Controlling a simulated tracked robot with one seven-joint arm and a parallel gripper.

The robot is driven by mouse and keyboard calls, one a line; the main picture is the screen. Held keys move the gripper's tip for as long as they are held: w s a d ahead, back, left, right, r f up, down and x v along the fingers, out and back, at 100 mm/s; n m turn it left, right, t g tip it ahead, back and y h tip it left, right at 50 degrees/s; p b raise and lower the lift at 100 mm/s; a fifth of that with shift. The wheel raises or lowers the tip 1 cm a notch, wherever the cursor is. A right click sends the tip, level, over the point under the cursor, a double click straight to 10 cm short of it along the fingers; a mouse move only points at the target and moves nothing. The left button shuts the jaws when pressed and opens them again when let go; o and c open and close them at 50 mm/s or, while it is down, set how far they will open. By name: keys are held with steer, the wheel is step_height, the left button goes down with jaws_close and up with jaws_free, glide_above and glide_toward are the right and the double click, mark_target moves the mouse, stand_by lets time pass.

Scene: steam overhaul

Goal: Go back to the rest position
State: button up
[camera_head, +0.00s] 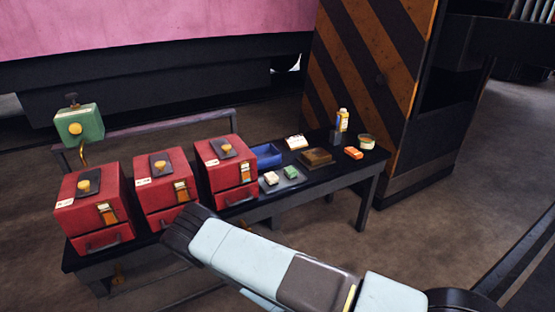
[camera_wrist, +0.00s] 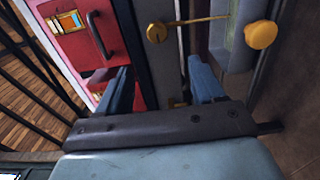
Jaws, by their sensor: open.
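My gripper (camera_head: 183,222) is at the end of my outstretched arm, in front of the middle and right red boxes in the head view. The arm hides part of the bench front. In the wrist view my gripper (camera_wrist: 162,70) has its two blue-grey fingers spread apart, with nothing seen held between them. A red box front (camera_wrist: 75,40) with a dark handle lies beyond the left finger. A brass rod with a round knob (camera_wrist: 156,32) shows beyond the gap, and a larger yellow knob (camera_wrist: 260,36) is at the right.
Three red boxes, left (camera_head: 92,208), middle (camera_head: 165,192) and right (camera_head: 226,173), stand on a dark bench (camera_head: 345,172). A blue tray (camera_head: 266,157), an orange block (camera_head: 353,153) and a bottle (camera_head: 342,120) are farther right. A green box (camera_head: 90,122) stands behind. Floor (camera_head: 440,200) at right is clear.

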steer(key=w+d+r+m+g+h, duration=0.1)
steer(key=w+r+m+h, duration=0.2)
steer(key=w+r+m, duration=0.5)
steer(key=w+d+r+m+g+h, duration=0.15)
steer(key=w+r+m+h, duration=0.35)
steer(key=r, duration=0.5)
steer(key=d+r+m+g, duration=0.15)
steer(key=d+r, duration=0.35)
steer(key=r, duration=0.5)
steer(key=d+r+m+g, duration=0.1)
steer(key=d+r+m, duration=0.3)
steer(key=r, duration=0.7)
steer(key=s+d+r+m+g, duration=0.2)
steer(key=s+d+r+g, duration=0.1)
steer(key=s+d+r, duration=1.05)
steer(key=s+d+r+m+g, duration=0.1)
steer(key=s+d+r+m, duration=0.1)
steer(key=s, duration=0.8)
steer(key=s+d+r+m+h, duration=0.1)
steer(key=s+d+r, duration=0.4)
steer(key=s, duration=0.6)
steer(key=shift+s+d+r+m+g, duration=0.2)
steer(key=shift+r+m+g, duration=0.2)
steer(key=shift+r+m, duration=0.05)
